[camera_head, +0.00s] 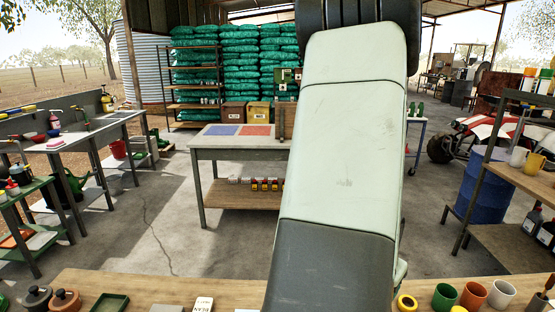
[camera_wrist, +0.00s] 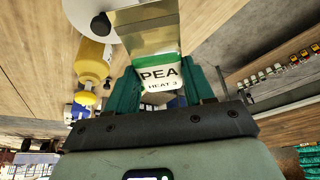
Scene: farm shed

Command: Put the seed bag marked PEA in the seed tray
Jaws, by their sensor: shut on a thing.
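The seed bag marked PEA (camera_wrist: 158,76), with a white label and a green band, is between the two green fingers of my gripper (camera_wrist: 163,82) in the wrist view. My gripper is shut on it. In the head view my own arm hides the gripper and the bag. A shallow dark green tray (camera_head: 110,303) lies on the near wooden bench at the lower left; it may be the seed tray, but no mark on it is readable. Another bag (camera_head: 203,304), with a label that seems to read BEAN, lies on this bench to the right of the tray.
Two lidded pots (camera_head: 66,300) stand left of the tray. Several cups (camera_head: 473,295) and a yellow roll (camera_head: 406,303) stand on the bench at the right. A yellow bottle (camera_wrist: 92,62) is close to the gripper's left in the wrist view. A grey-topped table (camera_head: 240,142) stands farther back.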

